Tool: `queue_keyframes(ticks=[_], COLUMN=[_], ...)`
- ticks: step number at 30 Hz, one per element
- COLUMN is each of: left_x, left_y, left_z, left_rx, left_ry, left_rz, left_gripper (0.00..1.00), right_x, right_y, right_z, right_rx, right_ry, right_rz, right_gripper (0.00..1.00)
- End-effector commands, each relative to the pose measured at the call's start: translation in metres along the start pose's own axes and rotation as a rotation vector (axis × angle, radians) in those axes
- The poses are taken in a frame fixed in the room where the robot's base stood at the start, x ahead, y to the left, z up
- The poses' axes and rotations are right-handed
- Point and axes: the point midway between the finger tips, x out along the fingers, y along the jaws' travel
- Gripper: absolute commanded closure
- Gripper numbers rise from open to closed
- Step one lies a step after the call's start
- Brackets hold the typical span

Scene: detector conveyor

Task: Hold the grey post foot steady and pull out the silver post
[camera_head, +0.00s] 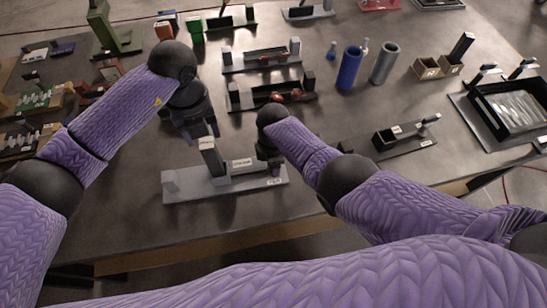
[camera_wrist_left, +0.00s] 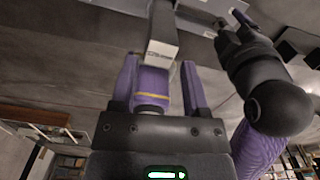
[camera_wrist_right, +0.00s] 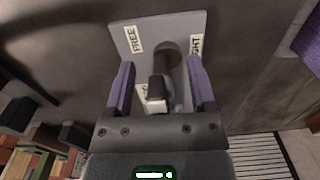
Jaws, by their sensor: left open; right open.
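A flat grey base plate (camera_head: 230,188) lies near the table's front edge. A dark grey upright post (camera_head: 212,158) with a white-labelled top stands on it; its labelled top (camera_wrist_left: 161,47) also shows in the left wrist view. My left gripper (camera_head: 207,132) is open, its fingers pointing down just above this post. My right gripper (camera_head: 270,158) is open over the plate's right end, largely hidden by its own arm. In the right wrist view a grey upright piece (camera_wrist_right: 157,92) appears between the open fingers. Which piece is silver post and which is foot I cannot tell.
The plate carries white labels, one reading FREE (camera_wrist_right: 133,39). Behind stand black fixtures (camera_head: 270,95), a blue cylinder (camera_head: 349,67), a grey cylinder (camera_head: 384,63) and a dark stand (camera_head: 405,138). A black tray (camera_head: 478,118) is far right. The front edge is close.

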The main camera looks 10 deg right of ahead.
Motion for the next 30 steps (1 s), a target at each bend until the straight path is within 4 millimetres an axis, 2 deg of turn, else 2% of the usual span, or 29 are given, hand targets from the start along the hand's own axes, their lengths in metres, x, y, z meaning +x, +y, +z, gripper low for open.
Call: queue_keyframes(ticks=[4, 14, 30], left_x=[0.0, 0.0, 0.0], left_y=[0.0, 0.0, 0.0], left_z=[0.0, 0.0, 0.0], left_rx=[0.0, 0.0, 0.0], left_ry=[0.0, 0.0, 0.0], left_rz=[0.0, 0.0, 0.0], left_gripper=[0.41, 0.41, 0.41], right_x=[-0.0002, -0.0003, -0.0004], right_y=[0.0001, 0.0001, 0.0001], right_z=[0.0, 0.0001, 0.0002], right_rx=[0.0, 0.001, 0.001], right_ry=[0.0, 0.0, 0.0], right_rz=[0.0, 0.0, 0.0], right_gripper=[0.29, 0.98, 1.0])
